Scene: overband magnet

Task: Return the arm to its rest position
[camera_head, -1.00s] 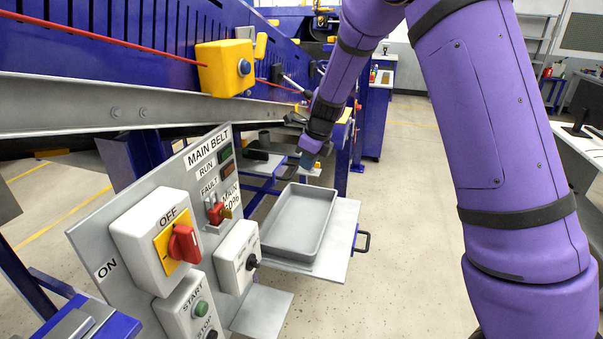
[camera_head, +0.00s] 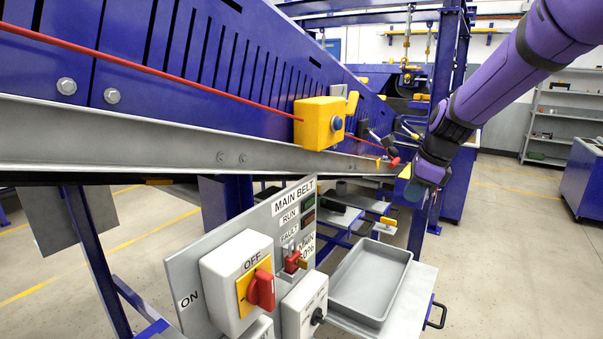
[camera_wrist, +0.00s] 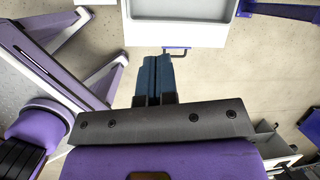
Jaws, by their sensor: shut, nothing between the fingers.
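My purple arm reaches in from the upper right in the head view. My gripper (camera_head: 414,190) hangs at its end, in front of the blue frame post and above and right of the grey tray. In the wrist view my gripper (camera_wrist: 156,62) shows its two blue fingers together, with nothing between them. Below the fingers I see floor and the edge of the tray's shelf, and the fingers appear apart from both.
A control panel (camera_head: 190,270) with a red rotary switch (camera_head: 262,290) stands at front. A grey tray (camera_head: 345,312) lies on a pull-out shelf with a black handle (camera_head: 437,315). A yellow pull-cord box (camera_head: 312,124) is on the conveyor side. Open floor (camera_head: 500,260) lies right.

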